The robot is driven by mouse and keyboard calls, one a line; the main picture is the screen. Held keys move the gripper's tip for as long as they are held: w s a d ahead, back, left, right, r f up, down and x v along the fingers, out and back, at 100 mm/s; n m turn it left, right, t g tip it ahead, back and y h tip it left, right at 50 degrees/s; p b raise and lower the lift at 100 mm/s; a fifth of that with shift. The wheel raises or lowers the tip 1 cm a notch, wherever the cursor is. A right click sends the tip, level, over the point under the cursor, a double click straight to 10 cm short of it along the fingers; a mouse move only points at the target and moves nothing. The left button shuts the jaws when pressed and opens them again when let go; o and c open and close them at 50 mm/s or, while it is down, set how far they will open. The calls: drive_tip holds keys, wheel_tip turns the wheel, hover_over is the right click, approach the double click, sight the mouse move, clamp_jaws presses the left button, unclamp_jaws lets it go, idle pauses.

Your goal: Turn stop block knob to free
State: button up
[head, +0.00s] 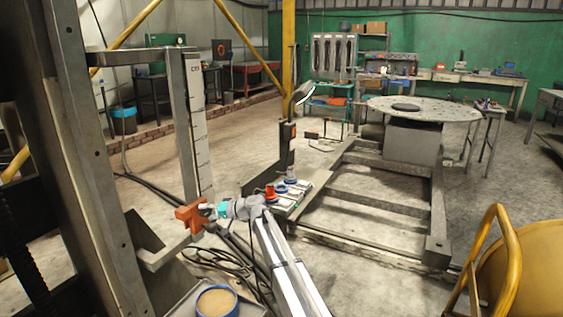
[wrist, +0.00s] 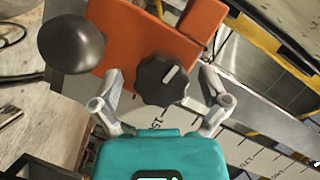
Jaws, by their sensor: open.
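The stop block (wrist: 150,35) is an orange body, seen close up in the wrist view; it also shows in the head view (head: 191,216) on the metal column. Its knob (wrist: 161,80) is black and lobed, with a light pointer line tilted toward the upper right. A dark round ball handle (wrist: 71,43) stands at the block's left. My gripper (wrist: 162,98) is open, with one finger on each side of the knob. I cannot tell whether the fingers touch it. In the head view my gripper (head: 213,211) is beside the orange block, and the knob is hidden there.
An upright scale board (head: 197,125) stands right behind the block. Cables (head: 228,262) lie on the floor.

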drive_tip(key=shift+s+d, duration=0.15)
drive_tip(key=shift+d, duration=0.3)
drive_tip(key=s+d+f+m+h, duration=0.2)
drive_tip(key=s+d+f+h, duration=0.3)
drive_tip(key=s+d, duration=0.85)
drive_tip(key=s+d+f+m+h, duration=0.1)
drive_tip(key=s+d+f+h, duration=0.5)
drive_tip(key=d, duration=1.4)
drive_tip(key=s+d+f+m+h, duration=0.2)
drive_tip(key=s+d+f+h, duration=0.25)
drive_tip(key=s+d, duration=0.95)
drive_tip(key=w+d+r+p, duration=0.1)
drive_tip(key=r+p, duration=1.4)
drive_tip(key=r, duration=0.1)
drive_tip(key=w+d+r+p, duration=0.2)
drive_tip(key=r+p, duration=1.3)
drive_tip(key=p, duration=0.1)
drive_tip(key=shift+d+r+g, duration=0.2)
drive_tip(key=shift+r+g, duration=0.2)
